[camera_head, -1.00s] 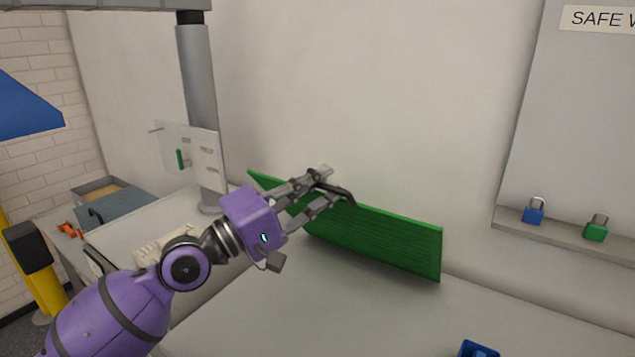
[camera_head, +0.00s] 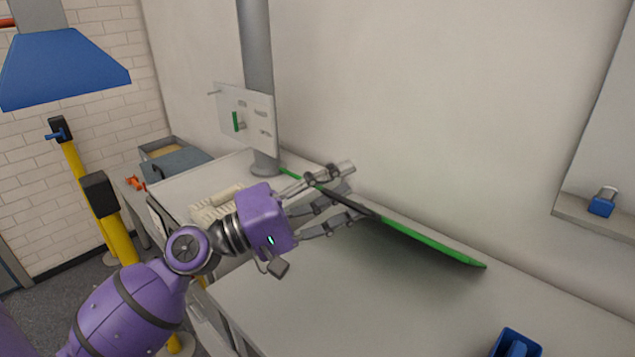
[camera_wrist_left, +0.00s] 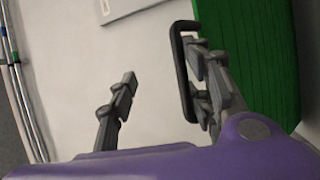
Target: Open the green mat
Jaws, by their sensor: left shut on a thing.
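The green mat (camera_head: 432,243) lies beside the back wall in the head view and shows as a thin, nearly edge-on strip with a dark underside, tilted above the white worktop. A black handle (camera_head: 345,201) is on its edge. In the left wrist view the mat (camera_wrist_left: 255,60) fills the upper right, and the handle (camera_wrist_left: 178,70) is beside the right finger of my left gripper (camera_wrist_left: 163,65). The middle of the mat is partly hidden by the gripper. My right gripper is not in view.
The white worktop (camera_head: 300,290) is mostly clear in front of the mat. A blue container (camera_head: 516,343) stands at its front right. A grey post (camera_head: 257,80) with a white panel (camera_head: 246,115) stands behind left.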

